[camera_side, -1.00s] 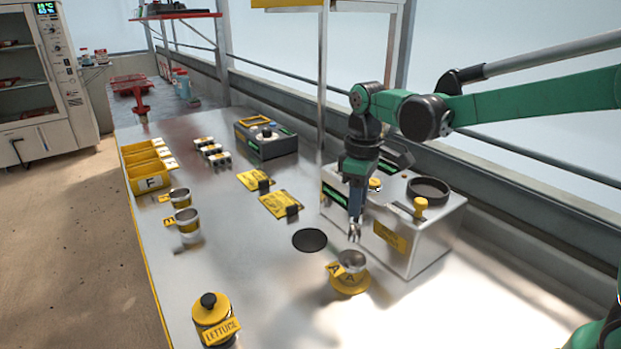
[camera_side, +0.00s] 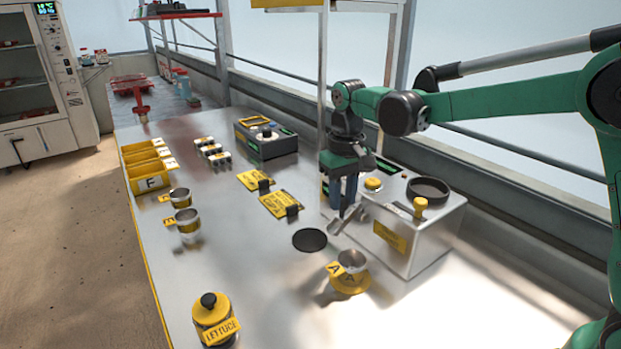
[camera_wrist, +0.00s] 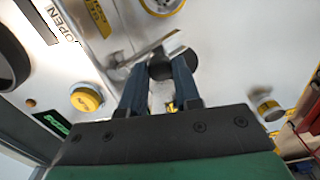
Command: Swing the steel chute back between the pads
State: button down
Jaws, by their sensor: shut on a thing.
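The steel chute (camera_side: 345,222) is a short bright metal trough, slanting down to the left beside the seeder box. My gripper (camera_side: 343,210) points down and is shut on it. In the wrist view the chute (camera_wrist: 172,44) lies aslant beyond my fingertips (camera_wrist: 158,80), one end sticking out to each side. The exact contact with the pads is too small to make out. Cup A (camera_side: 351,262), a small steel cup on a yellow base, stands below and right of the chute. A black disc (camera_side: 310,240) lies flat on the table to its left.
The seeder box (camera_side: 428,232) with yellow knobs and a dark round opening stands right of my gripper. Yellow plates (camera_side: 281,205) lie to the left. A lettuce jar (camera_side: 213,318) stands at the front, steel cups (camera_side: 187,224) farther left. The table between is clear.

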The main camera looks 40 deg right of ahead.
jog(key=shift+w+m, duration=0.4)
jog(key=shift+m, duration=0.5)
jog(key=c, duration=0.6)
grip_release()
jog(key=shift+r, duration=0.1)
jog(key=shift+r, duration=2.75)
